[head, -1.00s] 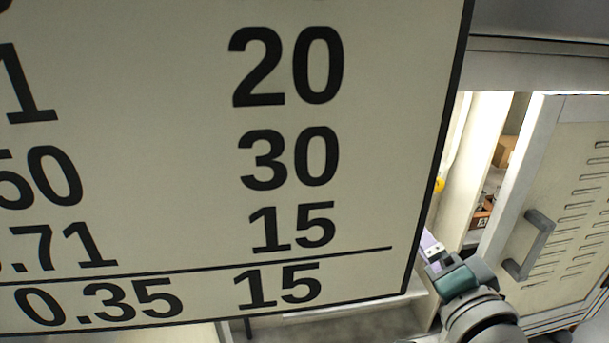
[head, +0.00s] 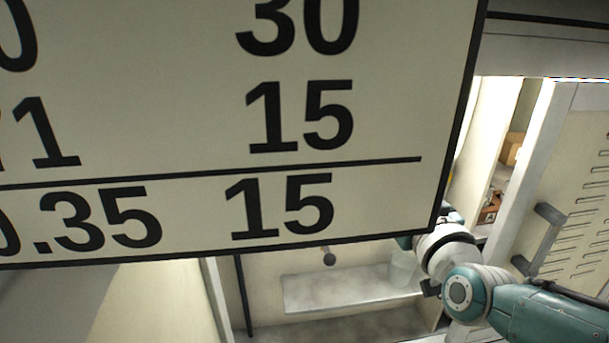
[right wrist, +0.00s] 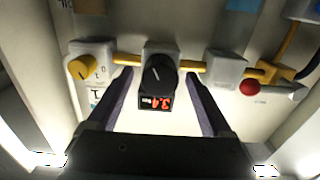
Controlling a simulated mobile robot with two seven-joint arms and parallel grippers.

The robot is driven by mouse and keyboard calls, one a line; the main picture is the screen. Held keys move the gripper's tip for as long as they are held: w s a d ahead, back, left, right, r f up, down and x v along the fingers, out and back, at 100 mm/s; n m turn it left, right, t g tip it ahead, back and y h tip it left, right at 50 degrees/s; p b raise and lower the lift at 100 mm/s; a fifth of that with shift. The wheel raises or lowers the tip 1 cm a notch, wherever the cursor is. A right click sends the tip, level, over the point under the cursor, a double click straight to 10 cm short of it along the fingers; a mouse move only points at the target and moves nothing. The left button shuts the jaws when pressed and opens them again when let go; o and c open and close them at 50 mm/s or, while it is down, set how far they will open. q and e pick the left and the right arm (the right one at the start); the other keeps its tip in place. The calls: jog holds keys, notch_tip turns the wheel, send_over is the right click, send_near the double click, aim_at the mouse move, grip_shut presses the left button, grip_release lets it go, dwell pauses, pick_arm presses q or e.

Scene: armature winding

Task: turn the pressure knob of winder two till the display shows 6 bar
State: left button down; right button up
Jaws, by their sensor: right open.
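In the right wrist view, a black pressure knob (right wrist: 157,75) on a grey block sits at the middle of a yellow pipe line. Just below it is a small display (right wrist: 157,102) with red digits that look like 3.4, though they are small and tilted. My right gripper (right wrist: 158,78) is open, one purple finger on each side of the knob. I cannot tell whether the fingers touch it. In the head view my right arm reaches in from the right, and its gripper is hidden behind the sign. My left gripper is not in view.
A large sign with numbers (head: 380,120) blocks much of the head view. A louvred cabinet door (head: 575,150) stands at right. Around the knob are a yellow knob (right wrist: 80,68), a red button (right wrist: 249,87) and a yellow pipe (right wrist: 128,59).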

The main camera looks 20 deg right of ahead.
jog(key=shift+w+d, duration=0.15)
jog(key=shift+w, duration=0.45)
